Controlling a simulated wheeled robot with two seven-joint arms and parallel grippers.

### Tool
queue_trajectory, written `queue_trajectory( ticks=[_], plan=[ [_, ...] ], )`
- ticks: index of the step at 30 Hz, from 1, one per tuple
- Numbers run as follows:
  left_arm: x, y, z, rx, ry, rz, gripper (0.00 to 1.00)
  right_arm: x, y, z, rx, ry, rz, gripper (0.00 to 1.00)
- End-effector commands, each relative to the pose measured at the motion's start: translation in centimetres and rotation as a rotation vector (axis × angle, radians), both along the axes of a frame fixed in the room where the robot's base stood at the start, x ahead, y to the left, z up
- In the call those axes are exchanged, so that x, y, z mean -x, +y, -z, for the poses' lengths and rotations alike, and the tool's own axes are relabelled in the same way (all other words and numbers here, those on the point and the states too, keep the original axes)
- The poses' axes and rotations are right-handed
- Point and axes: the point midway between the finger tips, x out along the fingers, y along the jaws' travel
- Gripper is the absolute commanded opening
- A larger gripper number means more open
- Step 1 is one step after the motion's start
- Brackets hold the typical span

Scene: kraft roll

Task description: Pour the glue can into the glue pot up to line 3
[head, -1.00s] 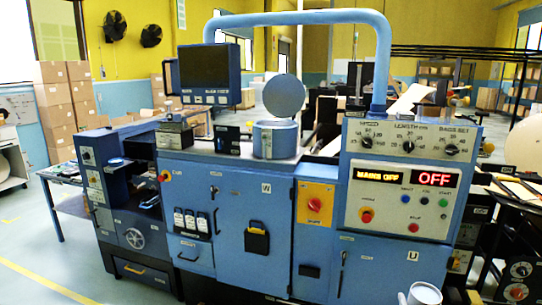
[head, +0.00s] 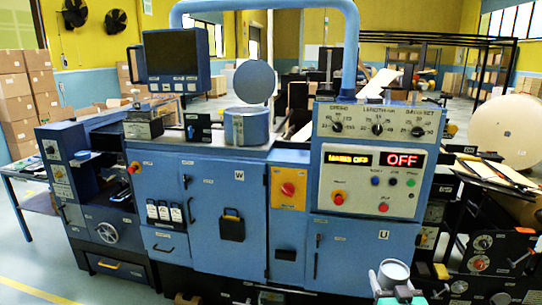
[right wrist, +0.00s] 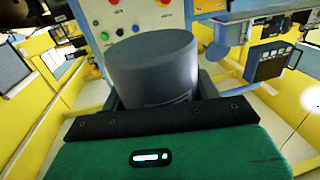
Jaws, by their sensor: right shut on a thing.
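The glue pot (head: 247,128) is a blue round vessel on top of the machine, with its round lid (head: 254,82) standing open above and behind it. The pot's inside and its lines cannot be made out. The glue can (head: 394,270) is a pale grey cylinder at the lower right in the head view. My right gripper (head: 398,288) is shut on the can, low in front of the machine and well apart from the pot. In the right wrist view, the can (right wrist: 152,65) sits between the dark fingers; its contents are not visible. My left gripper is not in view.
The blue machine (head: 222,215) fills the middle. Its control panel (head: 372,160), reading OFF, stands right of the pot. A blue tube arch (head: 262,5) passes overhead, and a monitor (head: 172,60) is left of the lid. A large paper roll (head: 507,132) is at the right.

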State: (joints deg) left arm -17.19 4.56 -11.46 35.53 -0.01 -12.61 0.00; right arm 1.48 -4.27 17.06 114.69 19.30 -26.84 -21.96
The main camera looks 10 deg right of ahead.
Motion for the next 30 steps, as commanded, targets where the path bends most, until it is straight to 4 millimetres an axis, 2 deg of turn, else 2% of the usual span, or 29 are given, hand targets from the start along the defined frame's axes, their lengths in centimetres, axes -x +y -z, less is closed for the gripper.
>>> queue_trajectory(
  ticks=[8,18,30],
  plan=[
    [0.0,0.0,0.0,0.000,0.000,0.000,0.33,2.0,2.5,1.2,0.014,0.005,-0.024,0.26],
    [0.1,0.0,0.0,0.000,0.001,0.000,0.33,6.9,7.7,3.2,0.028,0.010,-0.076,0.26],
    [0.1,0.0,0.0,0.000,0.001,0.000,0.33,12.9,13.0,4.0,0.013,0.004,-0.128,0.26]
  ],
)
